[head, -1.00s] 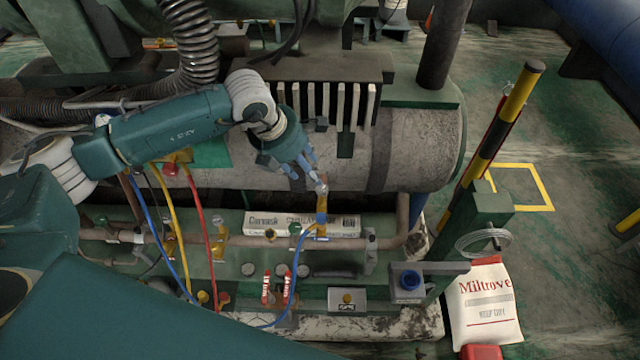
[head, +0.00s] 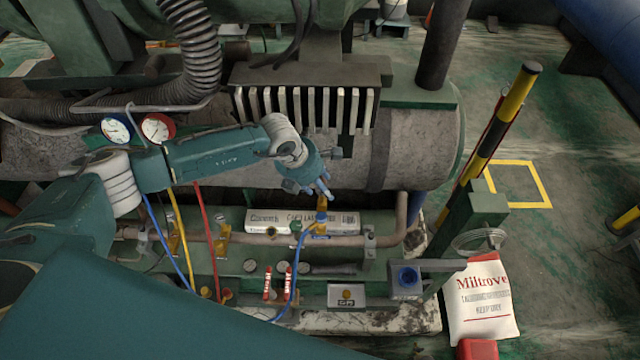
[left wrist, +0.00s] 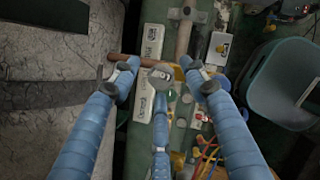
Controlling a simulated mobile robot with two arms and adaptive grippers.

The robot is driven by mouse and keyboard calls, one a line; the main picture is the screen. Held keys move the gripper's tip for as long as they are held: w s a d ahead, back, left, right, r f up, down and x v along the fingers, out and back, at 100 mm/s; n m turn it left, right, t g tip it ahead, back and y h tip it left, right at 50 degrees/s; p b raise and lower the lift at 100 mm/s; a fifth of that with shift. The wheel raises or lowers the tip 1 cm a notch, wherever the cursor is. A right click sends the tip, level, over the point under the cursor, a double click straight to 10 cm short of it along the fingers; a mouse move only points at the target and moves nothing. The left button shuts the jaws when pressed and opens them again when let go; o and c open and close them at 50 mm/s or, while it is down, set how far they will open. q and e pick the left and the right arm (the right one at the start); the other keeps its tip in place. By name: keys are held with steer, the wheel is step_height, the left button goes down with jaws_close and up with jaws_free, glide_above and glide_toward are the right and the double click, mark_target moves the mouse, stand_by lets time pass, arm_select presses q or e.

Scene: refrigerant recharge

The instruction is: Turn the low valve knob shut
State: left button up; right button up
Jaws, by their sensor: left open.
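My left gripper (head: 322,190) has blue fingers, spread apart and empty, just above a brass fitting (head: 322,226) where the blue hose (head: 300,250) ends. The left wrist view shows the open fingers (left wrist: 160,76) over the pipe and the white carton, with nothing clearly gripped. I cannot tell for certain which part is the low valve knob. Two red-tagged handles (head: 278,284) stand upright on the green base, their tags too small to read. The blue gauge (head: 116,130) and red gauge (head: 158,128) show behind my left arm; the parts below them are hidden. My right gripper is not in view.
A white carton (head: 275,222) lies behind the pipe. Yellow (head: 183,240) and red (head: 210,235) hoses hang left. A grey box with a blue socket (head: 407,277) and a white sack (head: 482,298) stand right. The large cylinder (head: 420,150) is behind the gripper.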

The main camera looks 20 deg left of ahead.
arm_select(q)
steer(key=c, duration=1.1)
steer(key=m+b, duration=0.1)
steer(key=b, duration=0.1)
steer(key=m+b, duration=0.1)
steer(key=b, duration=0.1)
steer(key=m+h+b, duration=0.1)
steer(key=b, duration=0.1)
steer(key=shift+w+f+m+g, duration=0.15)
steer(key=shift+w+m+g, duration=0.1)
steer(key=shift+m+g, duration=0.15)
steer(key=shift+c, duration=0.2)
steer(key=shift+r+m+b, duration=0.2)
steer(key=shift+m+b, duration=0.2)
steer(key=shift+b, duration=0.15)
steer(key=shift+r, duration=0.15)
steer(key=o, duration=1.1)
steer(key=shift+s+d, duration=0.1)
steer(key=shift+o, duration=0.2)
steer(key=shift+a+r, duration=0.25)
steer(key=shift+a, duration=0.05)
steer(key=v, duration=1.1)
steer(key=shift+r, duration=0.2)
